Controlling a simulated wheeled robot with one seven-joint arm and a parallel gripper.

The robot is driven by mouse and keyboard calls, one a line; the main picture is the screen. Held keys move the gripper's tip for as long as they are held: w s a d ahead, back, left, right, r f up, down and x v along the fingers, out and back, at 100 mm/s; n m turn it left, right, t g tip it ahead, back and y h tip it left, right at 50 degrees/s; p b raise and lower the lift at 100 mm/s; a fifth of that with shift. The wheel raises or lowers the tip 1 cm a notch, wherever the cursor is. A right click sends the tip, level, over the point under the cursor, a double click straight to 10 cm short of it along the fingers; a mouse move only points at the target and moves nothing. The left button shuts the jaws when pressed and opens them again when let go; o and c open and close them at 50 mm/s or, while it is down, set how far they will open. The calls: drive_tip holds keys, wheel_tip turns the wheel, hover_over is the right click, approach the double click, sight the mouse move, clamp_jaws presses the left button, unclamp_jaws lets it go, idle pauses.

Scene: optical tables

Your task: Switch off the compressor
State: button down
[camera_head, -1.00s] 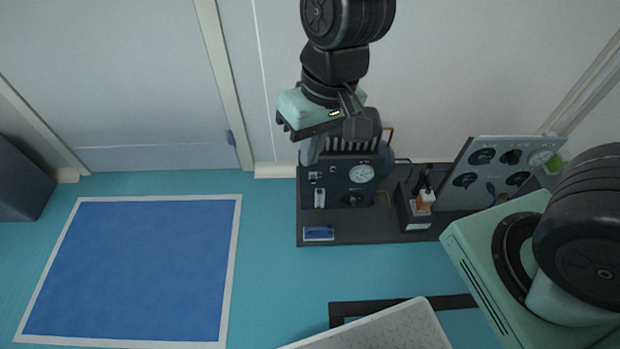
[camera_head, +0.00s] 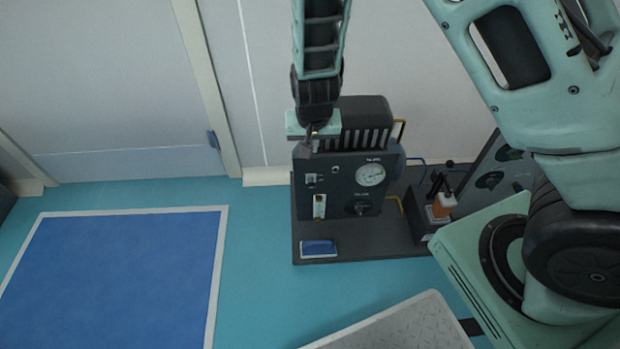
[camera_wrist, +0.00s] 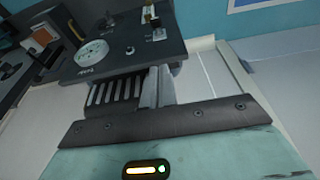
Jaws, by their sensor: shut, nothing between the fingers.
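The compressor (camera_head: 340,185) is a dark box with a finned top, a round white gauge (camera_head: 370,175), a knob (camera_head: 360,208) below it and a small switch (camera_head: 311,181) at the panel's upper left. In the wrist view the panel (camera_wrist: 125,45) shows turned over, with the switch (camera_wrist: 157,33) near its far edge. My gripper (camera_head: 311,146) is shut and empty, at the panel's top left edge and above the switch. Its fingers (camera_wrist: 155,88) also show in the wrist view, close to the compressor's top. Whether they touch it I cannot tell. The switch's position is too small to read.
A second gauge panel (camera_head: 490,170) stands at right, partly behind my arm. A blue mat (camera_head: 120,275) lies on the clear floor at left.

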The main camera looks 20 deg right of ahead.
drive_tip(key=b, duration=0.5)
hover_over(311, 183)
drive_tip(key=x, duration=0.3)
drive_tip(key=s+x, duration=0.1)
drive_tip(key=x, duration=0.6)
drive_tip(key=shift+s+a+f, duration=0.25)
drive_tip(key=shift+s+f, duration=0.05)
drive_tip(key=shift+f, duration=0.05)
drive_tip(key=shift+s+a+f+b, duration=0.2)
drive_tip(key=shift+s+f, duration=0.25)
drive_tip(key=shift+f, duration=0.15)
drive_tip(key=shift+s+a+f+b, duration=0.15)
drive_tip(key=shift+s+f, duration=0.25)
drive_tip(key=shift+f, duration=0.2)
drive_tip(key=shift+s+f, duration=0.1)
drive_tip(key=shift+f, duration=0.05)
